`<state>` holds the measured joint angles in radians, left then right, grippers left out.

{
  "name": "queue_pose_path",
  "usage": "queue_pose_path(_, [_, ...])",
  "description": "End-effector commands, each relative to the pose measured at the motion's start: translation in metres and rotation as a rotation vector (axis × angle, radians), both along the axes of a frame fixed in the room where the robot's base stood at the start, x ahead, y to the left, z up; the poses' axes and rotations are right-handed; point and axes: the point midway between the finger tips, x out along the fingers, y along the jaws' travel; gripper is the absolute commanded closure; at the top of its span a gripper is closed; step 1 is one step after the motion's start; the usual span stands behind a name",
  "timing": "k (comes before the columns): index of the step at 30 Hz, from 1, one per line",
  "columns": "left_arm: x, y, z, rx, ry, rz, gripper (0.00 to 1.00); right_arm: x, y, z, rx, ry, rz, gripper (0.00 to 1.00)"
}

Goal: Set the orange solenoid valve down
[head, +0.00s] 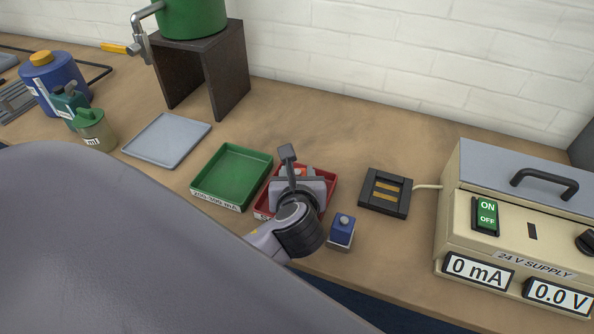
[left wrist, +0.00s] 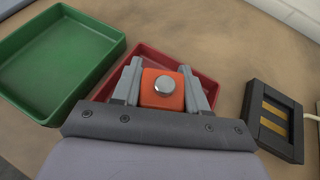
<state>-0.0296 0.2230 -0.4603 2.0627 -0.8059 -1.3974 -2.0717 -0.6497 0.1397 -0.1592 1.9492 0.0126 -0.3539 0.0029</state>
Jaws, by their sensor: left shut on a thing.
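My left gripper (head: 297,182) is over the red tray (head: 328,188) in the head view. It is shut on the orange solenoid valve (left wrist: 154,97), a small orange block with a round silver cap, held between the two grey fingers in the left wrist view. In the head view the gripper hides nearly all of the valve. The red tray (left wrist: 204,87) shows behind and around the valve in the left wrist view. I cannot tell whether the valve touches the tray floor. My right gripper is not in view.
A green tray (head: 232,176) stands left of the red one. A blue valve (head: 342,229) stands near the front edge. A black socket with brass strips (head: 385,192) is wired to the 24 V supply (head: 520,225), which reads 0 mA. A grey flat tray (head: 167,140) lies at the left.

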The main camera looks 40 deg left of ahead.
Motion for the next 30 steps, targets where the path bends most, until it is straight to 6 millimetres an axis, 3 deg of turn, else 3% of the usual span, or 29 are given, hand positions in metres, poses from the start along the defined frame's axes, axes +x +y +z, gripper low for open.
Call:
queue_pose_path(25, [0.0001,0.0001,-0.0080,0.001,-0.001,0.000,0.97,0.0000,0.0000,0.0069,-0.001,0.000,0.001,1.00])
queue_pose_path(26, [0.0001,0.0001,-0.0085,0.001,-0.001,0.000,0.51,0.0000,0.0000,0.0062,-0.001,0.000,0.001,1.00])
queue_pose_path(28, [0.0001,0.0001,-0.0087,0.000,-0.001,0.000,0.28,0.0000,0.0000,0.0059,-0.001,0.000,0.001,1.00])
queue_pose_path(30, [0.0001,0.0001,-0.0088,0.000,-0.001,0.000,0.28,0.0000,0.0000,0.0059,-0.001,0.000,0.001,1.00])
